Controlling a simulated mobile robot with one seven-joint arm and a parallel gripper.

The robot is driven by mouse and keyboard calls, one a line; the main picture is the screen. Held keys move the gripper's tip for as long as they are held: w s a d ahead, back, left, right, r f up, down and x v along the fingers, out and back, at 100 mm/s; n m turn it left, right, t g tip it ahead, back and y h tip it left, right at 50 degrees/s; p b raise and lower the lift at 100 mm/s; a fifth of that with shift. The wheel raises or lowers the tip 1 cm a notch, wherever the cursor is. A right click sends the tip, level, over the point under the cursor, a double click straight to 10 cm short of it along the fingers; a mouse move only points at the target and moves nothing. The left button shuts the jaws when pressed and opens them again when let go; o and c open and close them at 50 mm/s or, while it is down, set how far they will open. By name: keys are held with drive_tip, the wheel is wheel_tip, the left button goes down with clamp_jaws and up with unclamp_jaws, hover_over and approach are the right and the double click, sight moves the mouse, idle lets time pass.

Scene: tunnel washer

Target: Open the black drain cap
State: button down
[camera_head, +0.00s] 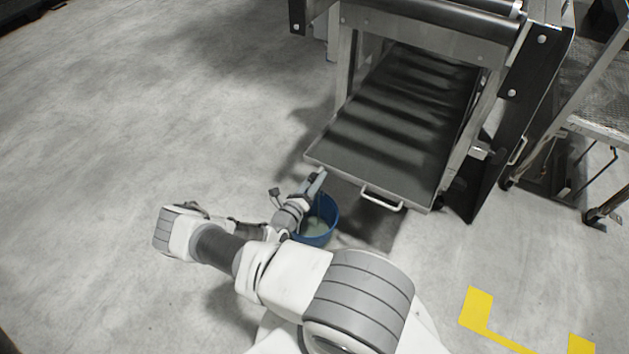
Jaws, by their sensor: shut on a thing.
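My arm reaches from the bottom of the view towards the front left corner of the dark tray (408,150) under the machine. My gripper (316,181) is at that corner, just above a blue bucket (331,212). It is shut on a small dark thing at the tray's edge, which looks like the black drain cap (313,177). The cap is very small here and mostly hidden by the fingers, so I cannot tell how far it is turned or opened. The bucket stands on the floor below, partly hidden by my wrist, with some pale content inside.
The tray has a light metal handle (382,199) on its front edge, right of my gripper. The machine's metal frame (484,130) stands around the tray. A wheeled cart (600,128) is at the far right. Yellow floor marks (480,310) lie at lower right. The floor on the left is clear.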

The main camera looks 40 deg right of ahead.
drive_tip(key=n, duration=0.3)
drive_tip(key=shift+n, duration=2.3)
drive_tip(key=shift+c, duration=1.5)
unclamp_jaws()
drive_tip(key=shift+a, duration=0.1)
drive_tip(key=p+v, duration=0.3)
drive_tip(key=v, duration=1.4)
drive_tip(key=shift+p, duration=0.3)
drive_tip(key=shift+s, duration=0.15)
